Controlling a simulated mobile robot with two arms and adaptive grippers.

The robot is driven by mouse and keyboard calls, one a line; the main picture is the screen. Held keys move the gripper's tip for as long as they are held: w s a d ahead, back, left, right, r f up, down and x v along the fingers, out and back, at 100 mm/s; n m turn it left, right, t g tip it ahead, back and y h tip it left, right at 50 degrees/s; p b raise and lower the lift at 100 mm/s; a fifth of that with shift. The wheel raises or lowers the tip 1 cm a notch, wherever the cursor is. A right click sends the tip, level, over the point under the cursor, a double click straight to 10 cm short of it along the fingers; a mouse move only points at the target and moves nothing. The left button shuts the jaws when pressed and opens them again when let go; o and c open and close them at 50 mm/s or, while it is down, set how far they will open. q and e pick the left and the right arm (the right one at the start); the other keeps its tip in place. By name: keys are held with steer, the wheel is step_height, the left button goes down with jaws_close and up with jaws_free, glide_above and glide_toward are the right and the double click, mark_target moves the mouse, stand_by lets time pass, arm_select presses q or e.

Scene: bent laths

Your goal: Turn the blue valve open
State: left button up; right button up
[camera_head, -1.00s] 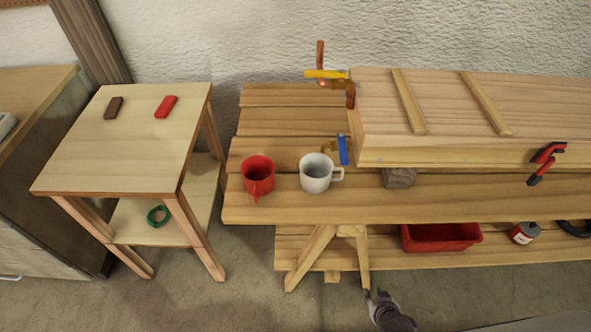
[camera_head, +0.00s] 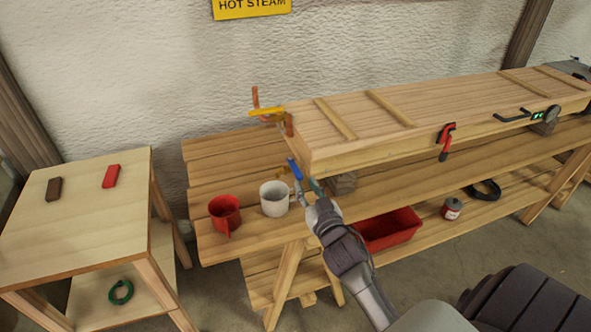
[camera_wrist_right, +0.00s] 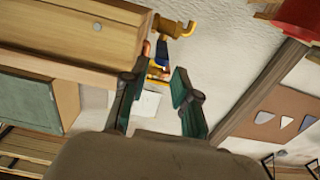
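The blue valve handle (camera_head: 295,168) stands at the near left end of the long wooden steam box, low beside its corner. In the right wrist view the blue handle (camera_wrist_right: 162,48) shows small, ahead of the fingers. A yellow valve handle (camera_head: 267,112) sits higher on the same end of the box. My right gripper (camera_head: 308,190) is just in front of the blue handle. Its fingers are spread with nothing between them, as the right wrist view (camera_wrist_right: 158,85) also shows. I cannot tell whether a finger touches the handle. My left gripper is not in view.
A white mug (camera_head: 274,203) and a red mug (camera_head: 224,212) stand on the bench left of my right gripper. A red clamp (camera_head: 446,139) grips the box side. A red bin (camera_head: 390,229) sits on the lower shelf. A small table (camera_head: 75,215) stands at left.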

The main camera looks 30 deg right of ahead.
mark_target(297, 171)
steer(key=x, duration=0.7)
steer(key=shift+w+a+p, duration=0.1)
steer(key=shift+p, duration=0.25)
jaws_close()
